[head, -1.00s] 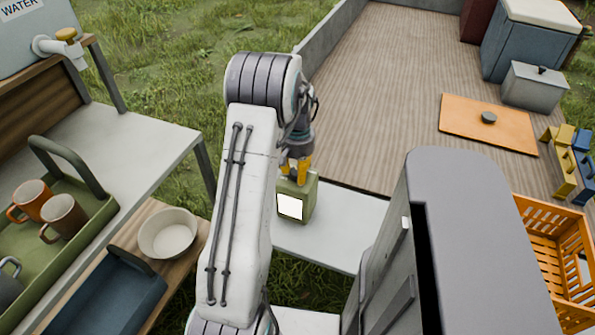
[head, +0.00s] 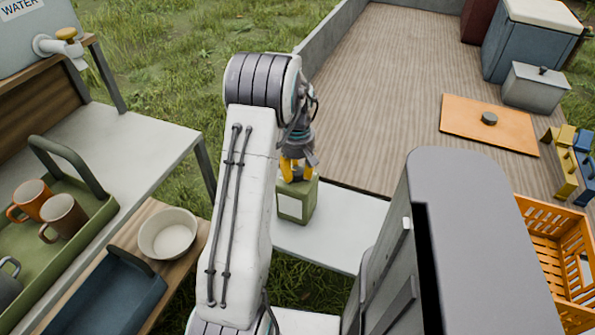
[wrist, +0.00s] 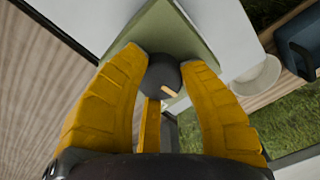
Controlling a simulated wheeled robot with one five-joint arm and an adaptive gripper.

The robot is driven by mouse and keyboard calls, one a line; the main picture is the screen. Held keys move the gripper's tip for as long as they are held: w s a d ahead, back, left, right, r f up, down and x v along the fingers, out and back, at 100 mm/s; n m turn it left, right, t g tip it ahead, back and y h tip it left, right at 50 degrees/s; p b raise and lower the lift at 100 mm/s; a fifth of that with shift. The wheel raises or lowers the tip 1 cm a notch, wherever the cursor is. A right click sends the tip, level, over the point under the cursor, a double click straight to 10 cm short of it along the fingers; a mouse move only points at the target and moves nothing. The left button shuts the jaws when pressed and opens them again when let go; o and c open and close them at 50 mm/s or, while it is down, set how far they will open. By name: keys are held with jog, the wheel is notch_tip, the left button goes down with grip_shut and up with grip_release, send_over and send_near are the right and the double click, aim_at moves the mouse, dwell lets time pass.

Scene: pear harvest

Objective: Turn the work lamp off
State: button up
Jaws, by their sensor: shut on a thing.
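The work lamp (head: 310,198) is a green box with a pale front panel, standing on a white surface. Its panel looks dull grey-white and unlit. My gripper (head: 297,178) is over the lamp's top, its yellow fingers reaching down. In the wrist view, my gripper (wrist: 165,68) is shut on a dark round knob (wrist: 164,74) with a light orange pointer mark, a finger on each side. The lamp's green top (wrist: 180,30) shows behind the knob.
A white bowl (head: 167,234) and a blue tray (head: 110,290) sit on the lower wooden shelf at left. A green tray (head: 95,222) holds mugs. An orange crate (head: 563,235) and an orange board (head: 462,128) are at right. The wooden deck (head: 385,80) has clear room.

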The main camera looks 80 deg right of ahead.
aim_at(297, 170)
jog(key=shift+n, duration=1.2)
jog(key=o, duration=1.2)
notch_tip(297, 170, up, 12)
dwell(0.6)
